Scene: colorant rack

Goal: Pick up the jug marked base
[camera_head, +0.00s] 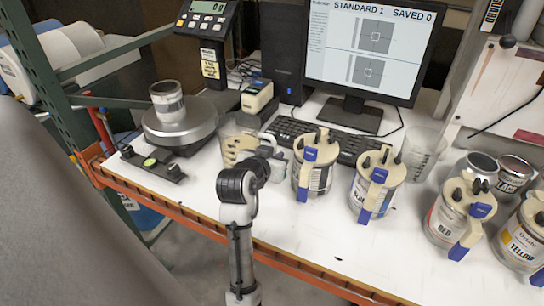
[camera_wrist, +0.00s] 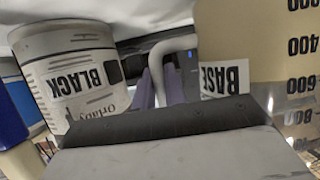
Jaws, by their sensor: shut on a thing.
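The jug marked base (camera_head: 232,148) is a clear measuring jug holding beige liquid, near the table's middle, between the scale and the keyboard. My gripper (camera_head: 262,158) is at its right side and hides part of it. In the wrist view the jug (camera_wrist: 268,40) fills the right, with its BASE label and black graduations. Its pale curved handle runs to my gripper's two fingers (camera_wrist: 161,84), which are shut on it. The jug looks upright; I cannot tell whether its bottom touches the table.
A canister labelled BLACK (camera_wrist: 70,75) stands close by in the wrist view. Several lidded colorant canisters, including red (camera_head: 448,222) and yellow (camera_head: 520,243), line the right. A scale with a can (camera_head: 168,101) is at left. The keyboard (camera_head: 310,135) and monitor (camera_head: 372,50) are behind.

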